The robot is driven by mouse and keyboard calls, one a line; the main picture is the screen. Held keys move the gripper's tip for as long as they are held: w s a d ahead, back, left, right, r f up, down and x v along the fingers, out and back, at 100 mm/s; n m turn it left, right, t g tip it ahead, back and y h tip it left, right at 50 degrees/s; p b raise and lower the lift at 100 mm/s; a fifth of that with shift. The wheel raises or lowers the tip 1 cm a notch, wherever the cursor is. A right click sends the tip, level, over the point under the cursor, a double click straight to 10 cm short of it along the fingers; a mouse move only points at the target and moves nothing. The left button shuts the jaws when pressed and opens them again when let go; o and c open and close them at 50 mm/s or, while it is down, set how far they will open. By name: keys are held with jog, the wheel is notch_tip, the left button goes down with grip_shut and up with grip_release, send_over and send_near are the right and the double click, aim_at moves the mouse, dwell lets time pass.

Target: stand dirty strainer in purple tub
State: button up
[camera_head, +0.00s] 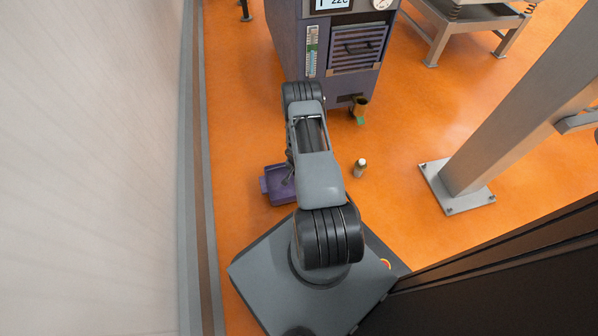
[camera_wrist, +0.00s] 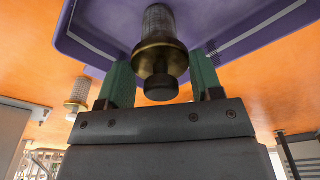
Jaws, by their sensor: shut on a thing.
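My gripper (camera_wrist: 160,62) has two green fingers and is shut on a strainer (camera_wrist: 158,25), with a grey mesh cylinder, brass collar and dark knob. The mesh end points away from the wrist, towards the purple tub (camera_wrist: 230,28). I cannot tell whether the strainer touches the tub's floor. In the head view the purple tub (camera_head: 270,188) lies on the floor left of my arm, partly covered by it; the gripper and held strainer are hidden there. A second, paler strainer (camera_head: 360,168) stands on the floor to the right; it also shows in the wrist view (camera_wrist: 77,93).
A dark machine cabinet (camera_head: 342,80) stands beyond the arm, with a brass spout-like part (camera_head: 360,104) low at its front. A grey post (camera_head: 500,120) rises at right from a floor plate. A pale wall (camera_head: 100,160) runs along the left.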

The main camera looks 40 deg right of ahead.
jog(key=shift+f+b, duration=0.2)
jog(key=shift+b, duration=0.1)
jog(key=o, duration=1.2)
jog(key=shift+r, duration=0.1)
jog(key=shift+o, duration=0.2)
jog(key=shift+r, duration=0.1)
jog(key=w+a+r+n+p, duration=0.1)
jog(key=a+r+n+p, duration=0.15)
jog(key=r, duration=0.95)
jog(key=w+a+r+n+h+p, duration=0.1)
jog(key=a+r, duration=0.3)
jog(key=r, duration=0.9)
jog(key=w+a+r+n+p, duration=0.1)
jog(key=a+r+n+p, duration=0.15)
jog(key=r, duration=0.95)
jog(key=s+a+r+n+t+y+b, duration=0.1)
jog(key=s+a+r+n, duration=0.5)
jog(key=s+a+r, duration=0.7)
notch_tip(320, 180, up, 2)
jog(key=shift+s+a+r+t+y, duration=0.1)
jog(key=shift+s+a+t+y, duration=0.3)
jog(key=shift+a+y, duration=0.2)
